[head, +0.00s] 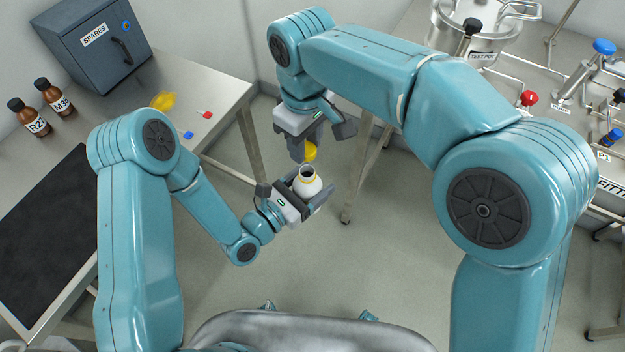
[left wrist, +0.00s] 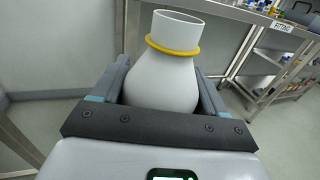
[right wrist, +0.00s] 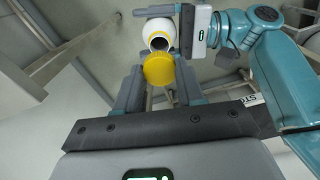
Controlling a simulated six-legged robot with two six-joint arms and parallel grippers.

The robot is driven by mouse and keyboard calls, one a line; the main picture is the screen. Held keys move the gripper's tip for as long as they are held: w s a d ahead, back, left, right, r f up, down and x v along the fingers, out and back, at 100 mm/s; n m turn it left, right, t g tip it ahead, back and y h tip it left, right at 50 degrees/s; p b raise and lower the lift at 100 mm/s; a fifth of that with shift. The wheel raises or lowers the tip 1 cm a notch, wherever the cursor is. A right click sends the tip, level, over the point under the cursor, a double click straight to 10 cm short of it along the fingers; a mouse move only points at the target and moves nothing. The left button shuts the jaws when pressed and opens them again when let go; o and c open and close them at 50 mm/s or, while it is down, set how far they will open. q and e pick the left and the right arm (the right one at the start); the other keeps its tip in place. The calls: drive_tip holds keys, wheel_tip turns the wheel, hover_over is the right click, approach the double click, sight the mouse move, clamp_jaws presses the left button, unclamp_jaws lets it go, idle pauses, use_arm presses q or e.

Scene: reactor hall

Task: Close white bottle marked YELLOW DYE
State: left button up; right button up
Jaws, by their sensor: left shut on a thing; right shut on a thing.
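The white bottle (head: 309,184) has an open neck with a yellow ring below its mouth. My left gripper (head: 318,197) is shut on it and holds it in the air, clear of the tables. In the left wrist view the bottle (left wrist: 163,82) stands between the two fingers. My right gripper (head: 318,146) is shut on a yellow cap (head: 311,152), a little above and close to the bottle mouth. In the right wrist view the cap (right wrist: 159,69) appears just below the open bottle mouth (right wrist: 159,42); they look apart. No marking is readable on the bottle.
The left table holds brown bottles (head: 49,95), a grey SPARES cabinet (head: 97,45), a yellow object (head: 163,101) and small red and blue pieces. A steel TEST POT (head: 478,35) with piping and valves stands right. Open floor lies below the grippers.

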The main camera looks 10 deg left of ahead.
sight(307, 170)
drive_tip(key=shift+f, duration=1.95)
drive_tip(key=shift+f, duration=0.9)
drive_tip(key=shift+f, duration=0.55)
